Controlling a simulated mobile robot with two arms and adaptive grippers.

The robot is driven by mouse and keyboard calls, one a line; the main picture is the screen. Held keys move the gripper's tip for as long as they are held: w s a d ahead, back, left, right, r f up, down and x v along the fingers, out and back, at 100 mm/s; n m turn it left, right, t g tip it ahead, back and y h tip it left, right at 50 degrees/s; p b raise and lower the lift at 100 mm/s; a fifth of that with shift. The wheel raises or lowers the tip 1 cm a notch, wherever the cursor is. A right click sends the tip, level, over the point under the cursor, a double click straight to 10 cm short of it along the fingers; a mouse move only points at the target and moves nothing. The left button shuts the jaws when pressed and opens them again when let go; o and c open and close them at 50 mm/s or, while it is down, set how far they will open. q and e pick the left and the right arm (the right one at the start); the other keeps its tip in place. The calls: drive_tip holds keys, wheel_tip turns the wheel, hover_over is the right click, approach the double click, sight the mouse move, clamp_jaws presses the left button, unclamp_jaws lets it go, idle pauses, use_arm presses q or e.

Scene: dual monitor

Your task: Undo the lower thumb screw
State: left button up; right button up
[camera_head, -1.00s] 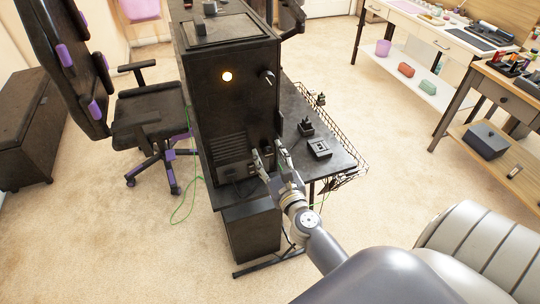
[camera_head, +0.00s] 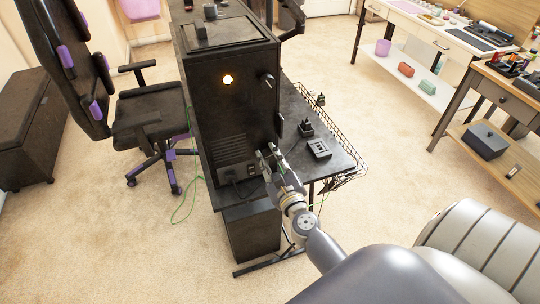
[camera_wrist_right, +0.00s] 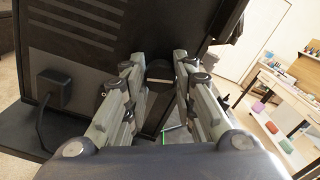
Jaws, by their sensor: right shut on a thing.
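A black computer case (camera_head: 228,112) stands on the dark desk, its vented back panel facing me. My right gripper (camera_head: 267,151) is at the lower right edge of this panel. In the right wrist view the fingers of the right gripper (camera_wrist_right: 161,84) are shut on the lower thumb screw (camera_wrist_right: 159,71), a dark round head with a pale slot, held between the fingertips. In the head view the fingers hide this screw. The upper thumb screw (camera_head: 268,79) sticks out near the right edge higher up. My left gripper is not in view.
A black plug (camera_wrist_right: 51,88) with a cable sits in the case's back. On the desk (camera_head: 335,151), right of the case, are a small dark box (camera_head: 319,148) and another small black object (camera_head: 305,128). A wire basket (camera_head: 340,135) edges the desk. Open carpet lies in front.

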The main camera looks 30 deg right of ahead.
drive_tip(key=n+p, duration=0.2)
drive_tip(key=n, duration=0.3)
drive_tip(key=shift+r+n, duration=0.1)
drive_tip(key=shift+n, duration=0.3)
drive_tip(key=n+p, duration=0.2)
drive_tip(key=n, duration=0.3)
drive_tip(key=shift+p, duration=0.4)
drive_tip(key=n+p, duration=0.2)
drive_tip(key=n, duration=0.3)
drive_tip(key=shift+n+p, duration=0.3)
drive_tip(key=shift+n, duration=0.1)
drive_tip(key=shift+n+p, duration=0.85)
drive_tip(key=shift+n, duration=1.35)
drive_tip(key=o, duration=1.1)
